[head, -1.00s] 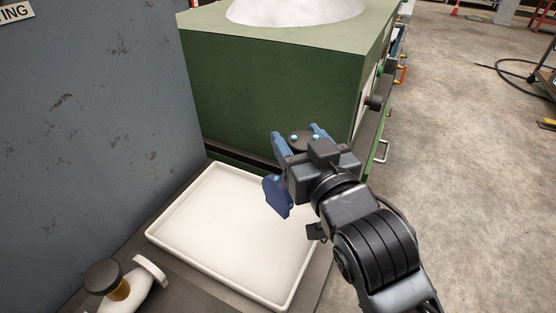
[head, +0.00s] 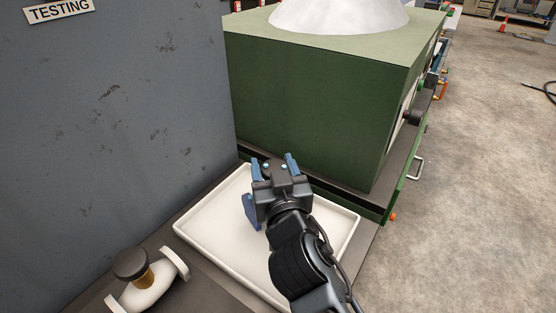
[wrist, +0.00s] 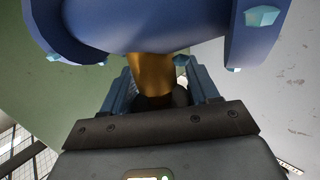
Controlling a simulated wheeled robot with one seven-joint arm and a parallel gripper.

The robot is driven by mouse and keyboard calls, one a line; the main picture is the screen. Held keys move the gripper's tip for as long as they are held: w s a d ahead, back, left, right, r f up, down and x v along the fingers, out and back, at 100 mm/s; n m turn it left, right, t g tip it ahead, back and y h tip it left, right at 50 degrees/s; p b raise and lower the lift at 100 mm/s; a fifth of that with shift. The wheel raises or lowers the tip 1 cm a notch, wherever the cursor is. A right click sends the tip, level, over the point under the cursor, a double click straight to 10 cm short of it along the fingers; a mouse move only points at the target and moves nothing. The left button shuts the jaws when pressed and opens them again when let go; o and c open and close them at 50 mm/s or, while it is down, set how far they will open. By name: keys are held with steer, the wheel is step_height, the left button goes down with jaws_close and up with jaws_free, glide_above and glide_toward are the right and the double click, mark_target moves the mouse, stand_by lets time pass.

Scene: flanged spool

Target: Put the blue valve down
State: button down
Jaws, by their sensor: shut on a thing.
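The blue valve shows large in the wrist view (wrist: 160,28), with a rounded blue body, flanges with light blue bolts and a brass neck. My gripper (head: 273,164) is shut on the valve at the brass neck, between its blue fingers. In the head view only a blue flange of the valve (head: 250,213) shows at the left of my gripper; my gripper hides most of the rest. My gripper and the valve are over the white tray (head: 205,252). I cannot tell whether the valve touches the tray.
A white valve (head: 150,292) with a brass neck and black knob stands left of the tray. A green cabinet (head: 320,110) rises behind the tray, and a grey panel (head: 120,120) stands at the left. The visible tray floor looks empty.

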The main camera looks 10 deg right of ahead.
steer(key=shift+f, duration=1)
steer(key=shift+f+b, duration=0.2)
steer(key=shift+b, duration=0.1)
steer(key=shift+c, duration=1.4)
jaws_free()
steer(key=shift+s, duration=0.3)
steer(key=s+b, duration=0.1)
steer(key=s, duration=0.6)
steer(key=shift+r, duration=0.15)
